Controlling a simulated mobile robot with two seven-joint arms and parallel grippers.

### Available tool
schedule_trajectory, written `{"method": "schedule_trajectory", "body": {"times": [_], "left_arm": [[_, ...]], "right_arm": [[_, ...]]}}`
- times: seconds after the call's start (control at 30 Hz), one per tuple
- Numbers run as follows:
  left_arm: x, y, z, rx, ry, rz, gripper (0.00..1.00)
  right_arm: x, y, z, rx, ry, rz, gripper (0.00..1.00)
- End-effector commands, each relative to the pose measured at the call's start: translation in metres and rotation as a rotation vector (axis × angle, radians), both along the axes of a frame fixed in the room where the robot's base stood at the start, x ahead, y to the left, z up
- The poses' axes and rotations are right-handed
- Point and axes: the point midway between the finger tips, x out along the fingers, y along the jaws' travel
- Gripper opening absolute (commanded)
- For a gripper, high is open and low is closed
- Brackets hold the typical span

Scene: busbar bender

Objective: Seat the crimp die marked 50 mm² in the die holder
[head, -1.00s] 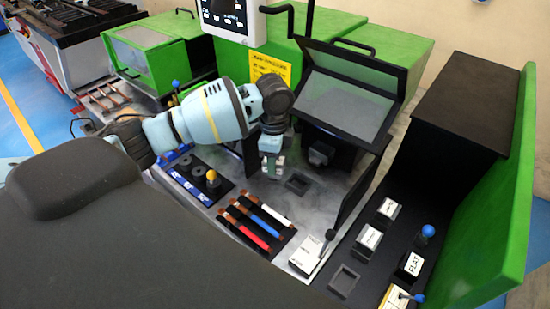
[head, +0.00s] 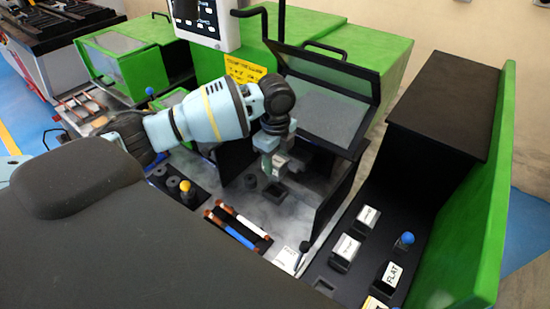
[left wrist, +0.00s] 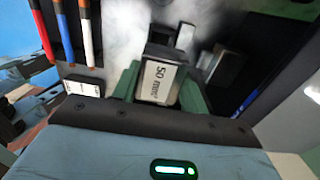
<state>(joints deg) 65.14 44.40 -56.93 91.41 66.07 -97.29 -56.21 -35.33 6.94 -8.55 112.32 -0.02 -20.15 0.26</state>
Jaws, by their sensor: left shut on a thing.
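My left gripper (head: 276,166) is shut on the crimp die (left wrist: 157,82), a block whose pale face reads "50 mm²" in the left wrist view. The green fingers (left wrist: 158,88) stand on both sides of it. In the head view the gripper hangs in front of the open machine bay, above the grey work surface. A small dark square socket (head: 275,193), which may be the die holder, lies on that surface just below the gripper; the die is apart from it. The inside of the bay is partly hidden by my gripper. My right gripper is not in view.
The raised clear guard (head: 331,102) and dark side panel (head: 333,195) bound the bay. Labelled blocks, one reading FLAT (head: 392,272), stand on the right-hand black panel.

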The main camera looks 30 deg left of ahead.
Motion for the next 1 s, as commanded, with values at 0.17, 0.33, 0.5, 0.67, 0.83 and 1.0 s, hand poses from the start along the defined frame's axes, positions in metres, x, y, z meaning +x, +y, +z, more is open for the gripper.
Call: {"method": "schedule_trajectory", "body": {"times": [0.17, 0.33, 0.5, 0.67, 0.83, 1.0], "left_arm": [[0.000, 0.000, -0.004, -0.001, -0.002, 0.001, 0.16], [0.000, 0.000, -0.018, -0.001, 0.001, 0.002, 0.16], [0.000, 0.000, -0.033, -0.001, 0.001, 0.002, 0.16], [0.000, 0.000, -0.046, -0.001, 0.001, 0.002, 0.16], [0.000, 0.000, -0.054, -0.001, -0.001, 0.002, 0.16], [0.001, 0.000, -0.056, -0.001, -0.004, 0.001, 0.16]], "right_arm": [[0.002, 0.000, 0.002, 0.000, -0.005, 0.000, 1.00], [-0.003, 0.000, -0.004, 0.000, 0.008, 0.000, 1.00], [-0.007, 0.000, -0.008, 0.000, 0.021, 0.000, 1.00], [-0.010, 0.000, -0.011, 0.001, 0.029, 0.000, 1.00], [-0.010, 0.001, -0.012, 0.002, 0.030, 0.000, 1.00], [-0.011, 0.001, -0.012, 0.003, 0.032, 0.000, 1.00]]}}
